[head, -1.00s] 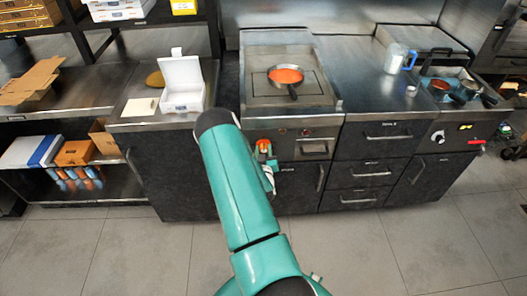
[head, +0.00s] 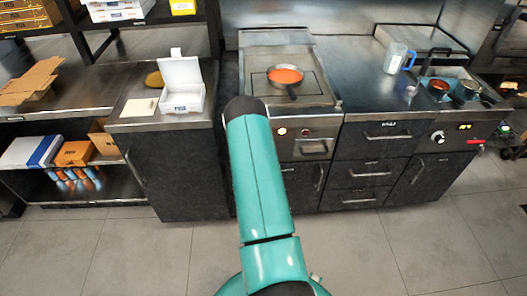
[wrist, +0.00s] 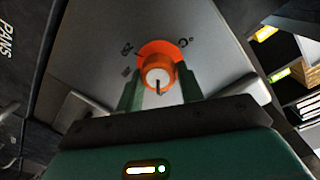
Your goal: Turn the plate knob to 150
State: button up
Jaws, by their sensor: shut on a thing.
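The pointer line faces downward in the picture. In the head view my teal arm hides the knob and gripper. The hot plate (head: 262,93) carries a pan of red sauce (head: 286,76).
The plate unit's front has a brightly lit lamp (head: 283,131) and a dim red lamp (head: 305,132). An open white box (head: 183,85) stands on the left counter. A blue-handled jug (head: 397,58) and a fryer unit (head: 455,92) are at right. The floor ahead is clear.

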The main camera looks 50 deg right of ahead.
jog(key=m, duration=0.6)
jog(key=shift+s, duration=0.1)
jog(key=shift+m, duration=0.3)
jog(key=shift+f, duration=0.1)
jog(key=o, duration=1)
jog(key=v, duration=1.3)
jog(key=shift+s, duration=0.4)
jog(key=shift+a+r, duration=0.1)
jog(key=shift+r, duration=0.1)
